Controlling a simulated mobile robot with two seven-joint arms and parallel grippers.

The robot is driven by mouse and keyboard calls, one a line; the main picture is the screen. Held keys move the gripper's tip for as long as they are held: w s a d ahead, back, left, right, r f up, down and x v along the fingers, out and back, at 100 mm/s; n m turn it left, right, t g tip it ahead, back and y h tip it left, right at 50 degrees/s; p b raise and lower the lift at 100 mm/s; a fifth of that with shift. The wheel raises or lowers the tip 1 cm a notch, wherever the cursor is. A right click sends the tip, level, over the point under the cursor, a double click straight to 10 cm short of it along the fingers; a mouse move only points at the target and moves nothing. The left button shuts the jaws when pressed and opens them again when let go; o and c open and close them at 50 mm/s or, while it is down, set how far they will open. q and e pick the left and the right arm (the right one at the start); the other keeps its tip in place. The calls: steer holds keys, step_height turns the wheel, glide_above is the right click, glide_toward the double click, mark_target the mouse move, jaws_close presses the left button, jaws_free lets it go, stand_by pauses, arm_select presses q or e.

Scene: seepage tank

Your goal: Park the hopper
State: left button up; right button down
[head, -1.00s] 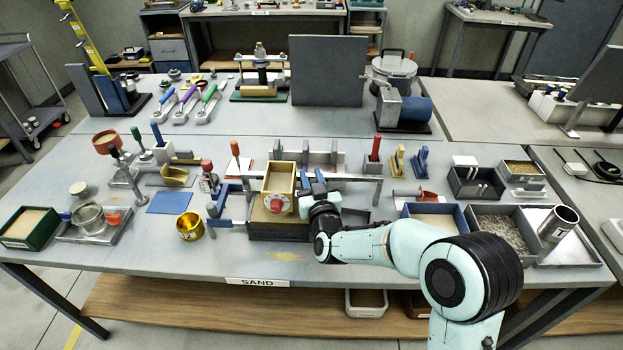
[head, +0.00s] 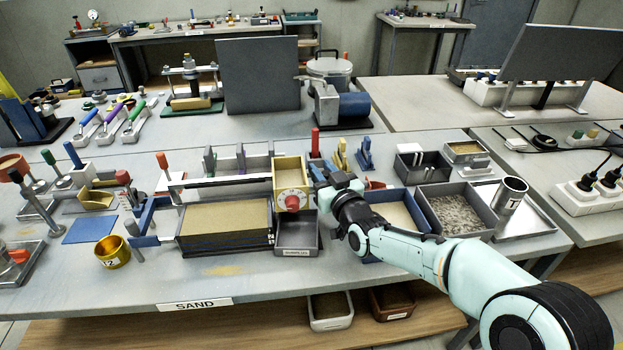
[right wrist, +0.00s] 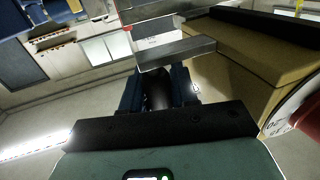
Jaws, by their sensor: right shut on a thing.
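The hopper (head: 291,172) is a yellow box with a round dial and a red knob on its front. It is upright at the right end of the long rail, above the grey bin (head: 297,251) and just right of the sand-filled tank (head: 226,243). My right gripper (head: 325,180) is at the hopper's right side, shut on it. In the right wrist view, the hopper (right wrist: 235,62) fills the right side, with a grey bar beside the blue fingers (right wrist: 160,88). The exact grip contact is partly hidden. My left gripper is not in view.
A blue-rimmed sand tray (head: 396,211) and a gravel tray (head: 456,212) stand to the right, partly behind my arm. A brass cup (head: 114,253) and a blue plate (head: 90,229) lie left. The table front is mostly clear.

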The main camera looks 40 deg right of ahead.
steer(key=shift+s+d, duration=0.15)
steer(key=shift+d, duration=0.05)
steer(key=shift+a, duration=0.1)
steer(key=c, duration=1.2)
jaws_free()
steer(key=shift+c, duration=0.2)
steer(key=v, duration=1.3)
steer(key=shift+s, duration=0.15)
